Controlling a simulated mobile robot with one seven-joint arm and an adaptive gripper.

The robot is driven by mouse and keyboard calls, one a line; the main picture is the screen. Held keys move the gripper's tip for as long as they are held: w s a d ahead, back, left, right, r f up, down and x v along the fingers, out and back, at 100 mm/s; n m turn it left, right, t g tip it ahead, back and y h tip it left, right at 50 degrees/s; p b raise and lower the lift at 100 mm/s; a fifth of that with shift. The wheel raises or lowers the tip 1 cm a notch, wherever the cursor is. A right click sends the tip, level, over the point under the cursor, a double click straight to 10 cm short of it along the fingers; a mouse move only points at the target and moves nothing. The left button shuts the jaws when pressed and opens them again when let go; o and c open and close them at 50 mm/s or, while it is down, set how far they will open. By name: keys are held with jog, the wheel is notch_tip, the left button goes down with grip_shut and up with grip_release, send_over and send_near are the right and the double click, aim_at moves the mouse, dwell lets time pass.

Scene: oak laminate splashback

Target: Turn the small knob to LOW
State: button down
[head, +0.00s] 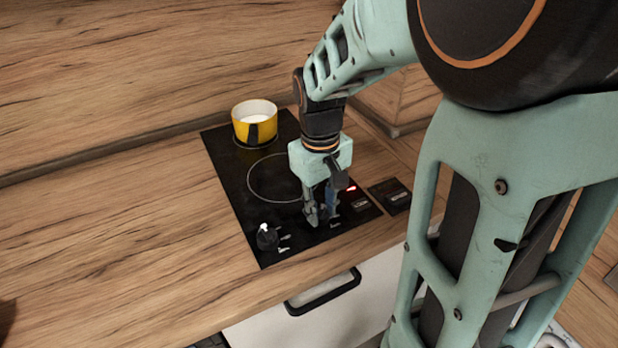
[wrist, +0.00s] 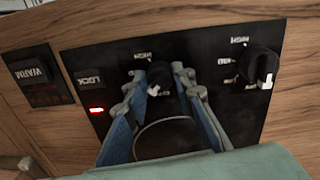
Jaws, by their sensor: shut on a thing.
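The small knob (wrist: 160,74) is black with a white pointer mark. In the wrist view it sits between my fingertips, its pointer toward the bottom of the picture and slightly left. A "HIGH" label shows just above it; I cannot make out its LOW label. My gripper (head: 322,218) points down over the front part of the black cooktop (head: 228,170), which hides this knob in the head view. In the wrist view the gripper (wrist: 158,88) is shut on the small knob, a blue-and-grey finger on each side.
A second, larger black knob (head: 267,237) stands to the left in the head view; it also shows in the wrist view (wrist: 258,65). A red light (head: 351,188) and a LOCK key (wrist: 88,84) are nearby. A yellow pot (head: 254,124) stands on the back burner.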

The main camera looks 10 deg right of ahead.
aim_at(319, 211)
dwell(0.4)
jog(key=c, duration=1.6)
grip_release()
jog(key=r, duration=1.2)
jog(key=shift+s+a, duration=0.1)
jog(key=shift+a, duration=0.2)
